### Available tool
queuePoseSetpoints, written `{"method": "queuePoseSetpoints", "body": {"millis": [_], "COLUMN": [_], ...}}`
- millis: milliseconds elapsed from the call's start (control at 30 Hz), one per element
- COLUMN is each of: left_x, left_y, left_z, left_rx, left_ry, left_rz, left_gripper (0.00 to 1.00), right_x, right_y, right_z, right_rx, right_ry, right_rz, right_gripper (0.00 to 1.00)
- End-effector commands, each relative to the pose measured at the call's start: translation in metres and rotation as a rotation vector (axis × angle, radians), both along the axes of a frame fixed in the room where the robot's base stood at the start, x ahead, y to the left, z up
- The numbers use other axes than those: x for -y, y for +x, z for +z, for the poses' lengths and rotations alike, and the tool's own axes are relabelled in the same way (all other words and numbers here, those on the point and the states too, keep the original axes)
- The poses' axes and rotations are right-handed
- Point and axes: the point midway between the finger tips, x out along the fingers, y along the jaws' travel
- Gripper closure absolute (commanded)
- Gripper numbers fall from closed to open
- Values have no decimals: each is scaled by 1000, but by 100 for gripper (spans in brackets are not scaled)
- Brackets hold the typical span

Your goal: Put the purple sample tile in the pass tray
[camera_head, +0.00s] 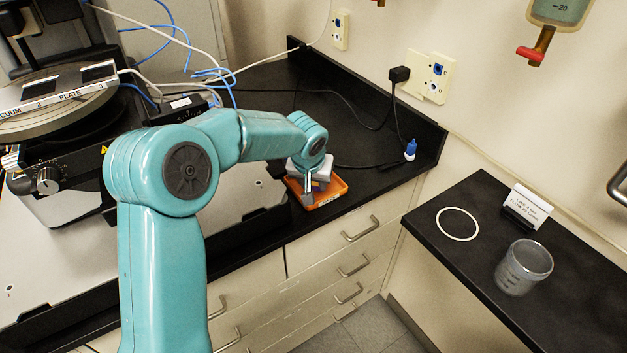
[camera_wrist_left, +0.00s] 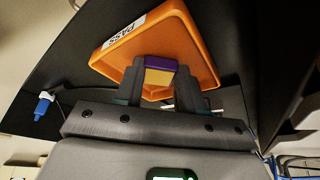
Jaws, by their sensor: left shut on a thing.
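The orange pass tray (camera_head: 332,194) sits on the black counter near its front edge. In the left wrist view the tray (camera_wrist_left: 185,35) fills the upper middle, with a white PASS label on its rim. My left gripper (camera_head: 309,192) points down over the tray. The right gripper is not in view.
The profiler stage (camera_head: 60,100) stands at the left, with blue and white cables behind my arm. A glass beaker (camera_head: 523,267), a white ring (camera_head: 458,224) and a sign (camera_head: 530,205) are on the right bench.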

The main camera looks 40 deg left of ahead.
Motion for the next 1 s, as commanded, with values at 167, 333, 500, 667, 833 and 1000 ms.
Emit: {"method": "queuePoseSetpoints", "body": {"millis": [167, 333, 500, 667, 833, 1000], "left_x": [0, 0, 0, 2, 8, 14], "left_y": [0, 0, 0, -4, -18, -32], "left_z": [-3, -3, -1, 13, 50, 85], "left_rx": [0, 0, 0, 4, 5, 4], "left_ry": [0, 0, 0, 2, 1, 0], "left_rz": [0, 0, 0, 0, -1, -2], "left_gripper": [48, 36, 36, 36, 36, 36], "right_x": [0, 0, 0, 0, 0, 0], "right_y": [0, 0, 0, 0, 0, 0], "right_z": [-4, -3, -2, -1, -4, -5], "right_rx": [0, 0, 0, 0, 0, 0], "right_ry": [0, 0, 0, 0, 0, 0], "right_rz": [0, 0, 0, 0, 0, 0], "right_gripper": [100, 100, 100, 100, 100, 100]}}
